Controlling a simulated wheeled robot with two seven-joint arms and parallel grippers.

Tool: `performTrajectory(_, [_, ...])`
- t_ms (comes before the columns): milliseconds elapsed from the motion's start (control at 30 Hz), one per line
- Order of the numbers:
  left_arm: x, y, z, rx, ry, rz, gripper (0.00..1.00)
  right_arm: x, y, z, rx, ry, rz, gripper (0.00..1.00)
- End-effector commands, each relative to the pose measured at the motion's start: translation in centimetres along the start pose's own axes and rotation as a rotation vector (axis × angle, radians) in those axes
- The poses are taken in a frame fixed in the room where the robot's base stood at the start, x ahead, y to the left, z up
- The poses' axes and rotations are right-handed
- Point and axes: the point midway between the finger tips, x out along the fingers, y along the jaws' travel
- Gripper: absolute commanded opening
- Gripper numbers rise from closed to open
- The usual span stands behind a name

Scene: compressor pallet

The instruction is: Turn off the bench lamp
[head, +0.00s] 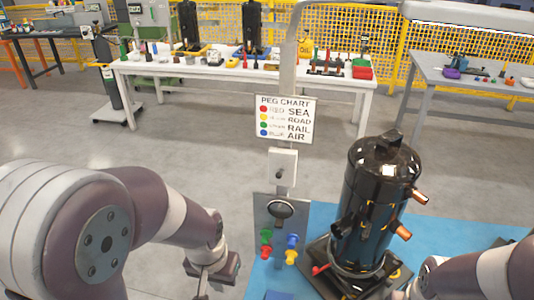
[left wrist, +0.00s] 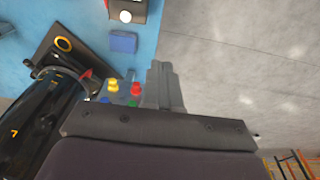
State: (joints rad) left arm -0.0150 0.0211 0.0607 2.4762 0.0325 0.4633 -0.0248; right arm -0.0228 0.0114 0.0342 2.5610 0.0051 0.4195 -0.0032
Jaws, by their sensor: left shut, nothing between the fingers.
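A pale box with a small dark toggle, which looks like a switch (head: 282,168), is on the post below the peg chart. I cannot tell the toggle's position. My left gripper (head: 208,283) is low and left of the post, apart from the switch. Its shut, empty fingers (left wrist: 163,85) show in the left wrist view, beside the coloured pegs. The right gripper is hidden or cut off at the bottom right.
A black compressor (head: 378,200) stands right of the post on a blue surface (head: 440,240). Red, green, blue and yellow pegs (head: 290,257) sit on a panel below the switch. The peg chart (head: 284,119) hangs above it.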

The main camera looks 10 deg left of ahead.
Motion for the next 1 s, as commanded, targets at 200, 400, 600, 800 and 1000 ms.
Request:
performTrajectory(200, [-17.5,0.6,-12.2,-0.035,0.035,0.1,0.0,-14.5,0.0,-1.8,0.0,0.004,0.0,0.43])
performTrajectory(400, [-26.9,1.3,-19.5,-0.017,0.069,0.209,0.0,-21.0,-0.1,-2.5,0.0,0.003,0.0,0.43])
performTrajectory(600, [-28.4,1.5,-21.1,-0.002,0.084,0.243,0.0,-21.4,-0.1,-2.5,0.0,0.002,0.0,0.43])
performTrajectory(800, [-28.2,1.5,-21.1,-0.002,0.086,0.242,0.0,-21.1,-0.1,-2.5,0.0,0.002,0.0,0.43])
performTrajectory(1000, [-26.2,1.8,-21.2,-0.002,0.086,0.241,0.0,-19.6,-0.1,-2.3,0.0,0.002,0.0,0.43])
